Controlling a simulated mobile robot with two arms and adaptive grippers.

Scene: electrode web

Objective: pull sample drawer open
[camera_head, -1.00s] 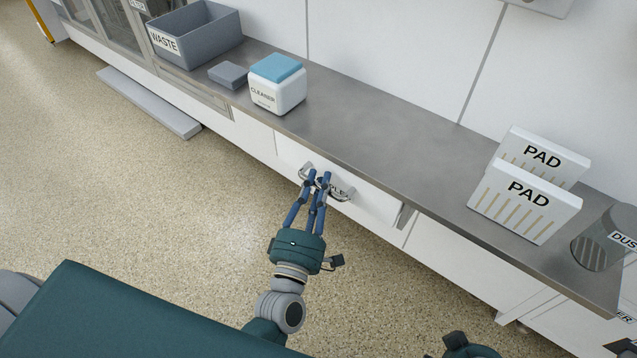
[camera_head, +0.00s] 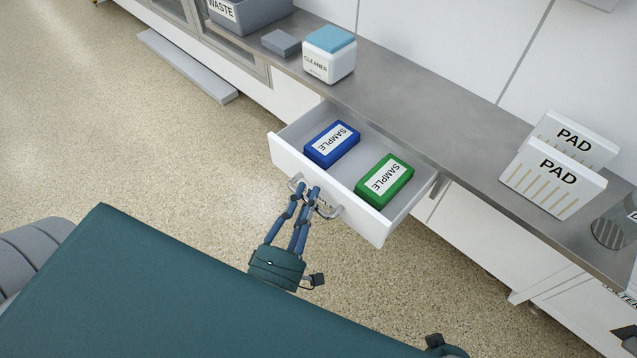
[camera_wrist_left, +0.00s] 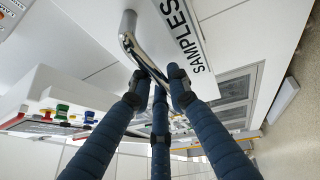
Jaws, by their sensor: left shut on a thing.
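The sample drawer (camera_head: 333,205) is pulled out from under the counter. Inside lie a blue box (camera_head: 332,144) and a green box (camera_head: 385,181), both labelled SAMPLE. My left gripper (camera_head: 309,193) is shut on the drawer's metal handle (camera_head: 334,211). In the left wrist view its fingers (camera_wrist_left: 160,87) close around the handle bar (camera_wrist_left: 135,45), beside the SAMPLES label (camera_wrist_left: 184,32). A small dark part at the bottom edge of the head view may be my right arm; its gripper does not show.
The counter (camera_head: 430,130) holds a grey WASTE bin (camera_head: 250,12), a grey block (camera_head: 281,42), a white CLEANER container (camera_head: 328,62) and white PAD boxes (camera_head: 555,175). A grey cylinder (camera_head: 615,225) stands at the right end. The floor (camera_head: 120,140) left of the drawer is clear.

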